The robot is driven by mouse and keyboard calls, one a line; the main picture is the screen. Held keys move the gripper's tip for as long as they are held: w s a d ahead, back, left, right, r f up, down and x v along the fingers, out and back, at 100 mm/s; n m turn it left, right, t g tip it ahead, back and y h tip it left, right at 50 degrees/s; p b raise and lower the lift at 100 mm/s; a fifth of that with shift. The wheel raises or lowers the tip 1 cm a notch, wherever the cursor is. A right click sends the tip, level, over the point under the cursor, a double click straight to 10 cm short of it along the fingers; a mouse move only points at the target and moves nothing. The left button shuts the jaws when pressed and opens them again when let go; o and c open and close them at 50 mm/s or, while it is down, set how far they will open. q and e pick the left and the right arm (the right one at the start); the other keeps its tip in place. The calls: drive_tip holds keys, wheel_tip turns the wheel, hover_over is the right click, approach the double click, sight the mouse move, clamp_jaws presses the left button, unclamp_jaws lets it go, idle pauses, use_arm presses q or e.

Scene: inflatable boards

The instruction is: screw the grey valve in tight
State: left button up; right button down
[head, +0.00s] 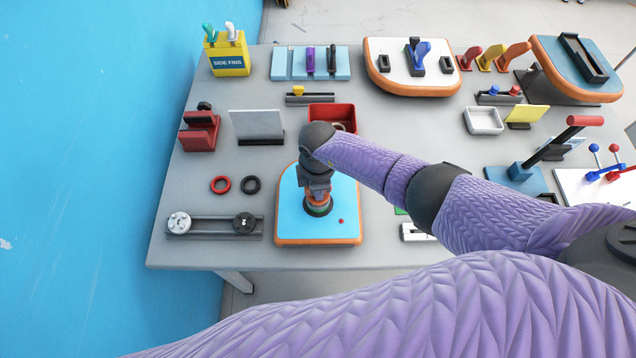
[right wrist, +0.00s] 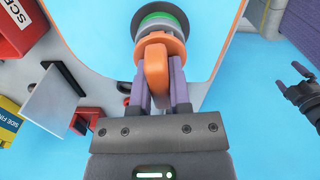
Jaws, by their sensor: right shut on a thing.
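The board (head: 290,225), light blue with an orange rim, lies near the table's front edge. My right gripper (head: 318,200) points down at it. In the right wrist view my right gripper (right wrist: 163,90) has its purple fingers shut on an orange piece (right wrist: 156,65). This piece stands over the grey valve (right wrist: 155,31), which sits in a dark ring on the board, with green showing inside. How deep the valve sits is hidden by the gripper and orange piece. My left gripper (right wrist: 298,88) seems to show at the right of the wrist view, jaws apart, empty.
A red ring (head: 221,185) and a black ring (head: 251,185) lie left of the board. A rail with two round knobs (head: 210,226) is at the front left. A mirror-like plate (head: 257,125) and red tray (head: 333,113) stand behind. Bare table lies between them.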

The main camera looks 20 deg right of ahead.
drive_tip(key=shift+r+m+p, duration=0.1)
drive_tip(key=shift+m+p, duration=0.25)
drive_tip(key=shift+m, duration=0.45)
wheel_tip(320, 180, up, 2)
drive_tip(key=p, duration=0.2)
drive_tip(key=shift+r+p, duration=0.25)
drive_tip(key=shift+p, duration=0.05)
drive_tip(key=shift+r+p, duration=1.25)
drive_tip(key=shift+f, duration=0.1)
